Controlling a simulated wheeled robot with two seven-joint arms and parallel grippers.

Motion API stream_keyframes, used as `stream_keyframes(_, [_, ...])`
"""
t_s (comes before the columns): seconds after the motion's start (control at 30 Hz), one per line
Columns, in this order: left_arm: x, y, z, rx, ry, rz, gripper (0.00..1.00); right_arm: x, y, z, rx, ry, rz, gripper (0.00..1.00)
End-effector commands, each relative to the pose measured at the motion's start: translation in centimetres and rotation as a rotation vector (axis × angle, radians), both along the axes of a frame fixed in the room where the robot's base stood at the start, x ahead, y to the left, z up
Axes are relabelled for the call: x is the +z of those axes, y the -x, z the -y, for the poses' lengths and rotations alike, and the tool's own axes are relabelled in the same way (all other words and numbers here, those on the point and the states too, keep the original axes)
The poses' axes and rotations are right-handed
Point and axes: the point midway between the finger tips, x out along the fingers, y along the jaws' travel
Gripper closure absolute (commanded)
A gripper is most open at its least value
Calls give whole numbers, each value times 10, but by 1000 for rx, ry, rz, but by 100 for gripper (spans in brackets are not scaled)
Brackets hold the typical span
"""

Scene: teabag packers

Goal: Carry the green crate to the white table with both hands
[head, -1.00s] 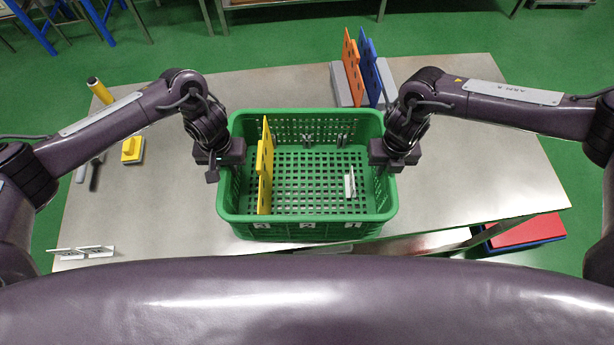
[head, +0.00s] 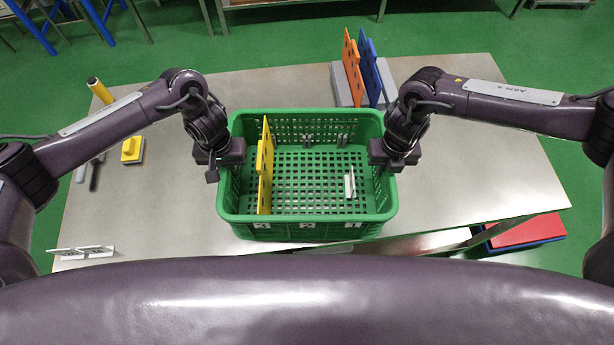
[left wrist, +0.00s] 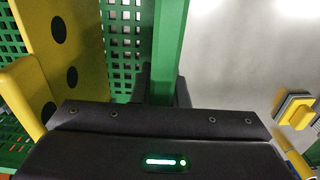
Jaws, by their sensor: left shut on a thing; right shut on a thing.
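The green crate (head: 305,218) is in the middle of the head view, over the near part of the grey metal table. A yellow plate with holes (head: 265,168) stands upright inside it at the left, and a small white piece (head: 350,183) stands at the right. My left gripper (head: 222,165) is shut on the crate's left rim. In the left wrist view the green rim (left wrist: 168,50) runs down between the fingers. My right gripper (head: 391,164) is shut on the right rim. Whether the crate's base touches the table is hidden. The white table cannot be made out for sure.
Orange (head: 352,68) and blue (head: 370,72) plates stand in a grey holder behind the crate. A yellow-topped block (head: 132,149) and white pieces (head: 82,252) lie at the left of the metal table (head: 480,170). A red-topped stack (head: 525,231) is low at the right.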

Motion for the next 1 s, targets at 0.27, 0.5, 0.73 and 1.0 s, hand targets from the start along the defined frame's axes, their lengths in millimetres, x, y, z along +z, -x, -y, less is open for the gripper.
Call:
stream_keyframes(0.27, [10, -1, -1, 1, 0, 2, 100, 9, -1, 1, -2, 2, 2, 100])
stream_keyframes(0.5, [31, -1, -1, 1, 0, 2, 100, 31, -1, 1, -2, 2, 1, 100])
stream_keyframes(0.73, [49, -1, -1, 1, -1, 1, 100, 49, -1, 1, -2, 3, 1, 100])
stream_keyframes(1.0, [51, -1, -1, 1, -1, 1, 100, 50, -1, 1, -2, 3, 1, 100])
